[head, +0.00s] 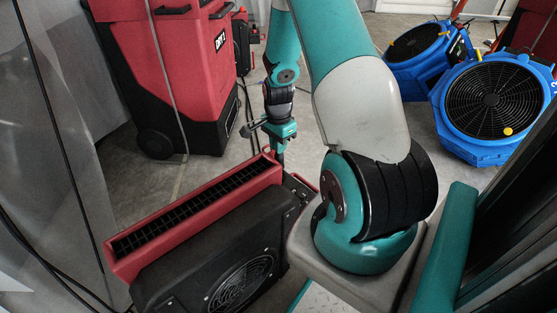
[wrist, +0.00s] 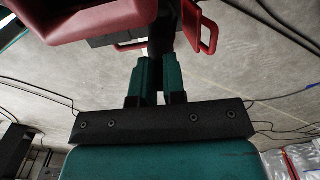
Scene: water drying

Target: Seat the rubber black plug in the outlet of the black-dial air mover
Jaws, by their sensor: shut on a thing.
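My gripper (wrist: 158,72) points away from the camera in the wrist view, its two teal fingers closed on a dark, upright thing (wrist: 158,38). It looks like the black plug, but its shape is hard to make out. In the head view my gripper (head: 279,146) is small, at the far end of the red air mover. That air mover (head: 195,215) has a red top with a long black grille and a black body with a round fan. Its red housing (wrist: 90,18) is close at the upper left of the wrist view. I cannot make out a black dial or an outlet.
Two blue air movers (head: 492,100) (head: 418,45) with yellow knobs stand at the right. A tall red and black dryer (head: 185,70) stands at the upper left. Dark cords cross the grey floor. A red handle (wrist: 208,35) shows beside my fingers. Plastic sheeting hangs at the left.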

